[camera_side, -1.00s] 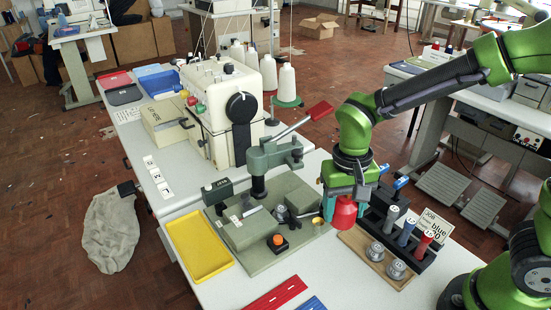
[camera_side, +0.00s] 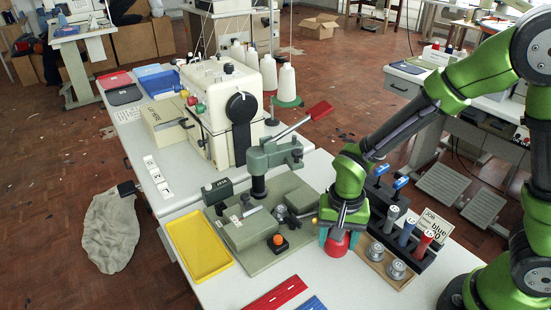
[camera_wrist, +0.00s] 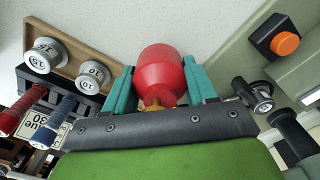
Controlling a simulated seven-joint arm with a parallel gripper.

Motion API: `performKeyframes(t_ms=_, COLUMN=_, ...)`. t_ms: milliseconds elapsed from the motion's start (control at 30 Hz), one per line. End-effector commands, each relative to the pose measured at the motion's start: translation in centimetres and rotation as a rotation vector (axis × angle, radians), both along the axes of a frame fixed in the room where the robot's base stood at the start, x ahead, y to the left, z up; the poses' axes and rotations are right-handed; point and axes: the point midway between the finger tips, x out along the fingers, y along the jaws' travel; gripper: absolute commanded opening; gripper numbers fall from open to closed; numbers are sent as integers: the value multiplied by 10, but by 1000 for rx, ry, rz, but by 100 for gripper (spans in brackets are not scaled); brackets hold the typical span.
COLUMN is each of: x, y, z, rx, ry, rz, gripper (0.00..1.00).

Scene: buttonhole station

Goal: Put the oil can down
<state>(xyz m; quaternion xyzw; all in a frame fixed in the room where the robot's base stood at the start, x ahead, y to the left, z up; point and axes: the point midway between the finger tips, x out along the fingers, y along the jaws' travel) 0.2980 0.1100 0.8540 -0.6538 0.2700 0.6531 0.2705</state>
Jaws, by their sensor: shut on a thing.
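The oil can is a red, rounded can with a brass-coloured part at one end. In the side view the oil can (camera_side: 337,245) is low at the table top, between the green press base and the wooden weight tray. In the wrist view the oil can (camera_wrist: 161,74) sits between the two teal fingers. My gripper (camera_side: 339,236) is shut on it, and in the wrist view my gripper (camera_wrist: 162,85) has a finger on each side of the can. I cannot tell whether the can's bottom touches the table. The fingers and wrist hide its upper part in the side view.
A wooden tray with metal weights (camera_side: 396,269) and a dark rack (camera_side: 420,250) with blue and red handles stand just right. The press base (camera_side: 281,262) with an orange button (camera_side: 278,240) is left. A yellow tray (camera_side: 197,246) lies farther left.

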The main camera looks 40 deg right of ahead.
Motion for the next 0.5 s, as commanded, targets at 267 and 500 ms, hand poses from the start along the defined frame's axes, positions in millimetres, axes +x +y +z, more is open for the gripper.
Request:
performKeyframes(t_ms=267, x=0, y=0, z=-1, rx=1, ry=-1, rz=0, gripper=13)
performKeyframes(t_ms=500, x=0, y=0, z=-9, rx=1, ry=1, rz=-1, gripper=13)
